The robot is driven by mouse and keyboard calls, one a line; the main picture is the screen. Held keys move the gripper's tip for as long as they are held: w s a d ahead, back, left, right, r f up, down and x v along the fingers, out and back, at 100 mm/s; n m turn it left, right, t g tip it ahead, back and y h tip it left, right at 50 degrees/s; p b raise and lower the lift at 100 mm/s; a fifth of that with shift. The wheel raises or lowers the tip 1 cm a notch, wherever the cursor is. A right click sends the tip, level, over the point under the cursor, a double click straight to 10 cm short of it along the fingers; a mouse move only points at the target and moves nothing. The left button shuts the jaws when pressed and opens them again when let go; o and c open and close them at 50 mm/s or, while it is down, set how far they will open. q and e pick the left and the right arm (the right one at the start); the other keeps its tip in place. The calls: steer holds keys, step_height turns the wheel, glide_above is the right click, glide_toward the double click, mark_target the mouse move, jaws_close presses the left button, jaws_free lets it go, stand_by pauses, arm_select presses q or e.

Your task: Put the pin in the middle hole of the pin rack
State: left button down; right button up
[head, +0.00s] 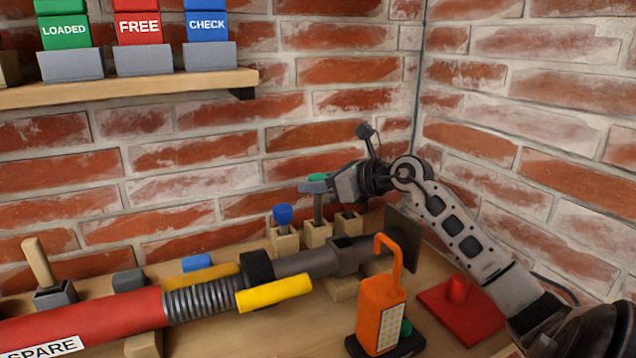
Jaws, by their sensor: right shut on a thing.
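The pin rack is a row of wooden blocks by the back wall: a left block (284,242), a middle block (317,236) and a right block (348,222). A blue-headed pin (283,216) stands in the left block. My right gripper (314,186) is shut on a green-headed pin (318,208) above the middle block. The pin is about upright, and its grey shaft reaches down to the middle block's top. I cannot tell how deep it sits in the hole. The right block shows a dark opening and no pin. My left gripper is not in view.
A long red and grey strut (90,318) marked SPARE with yellow grips lies before the rack. A wall shelf (130,88) holds signs LOADED, FREE and CHECK.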

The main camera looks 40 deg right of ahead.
steer(key=shift+f, duration=0.2)
steer(key=shift+f+b, duration=0.55)
steer(key=shift+b, duration=0.15)
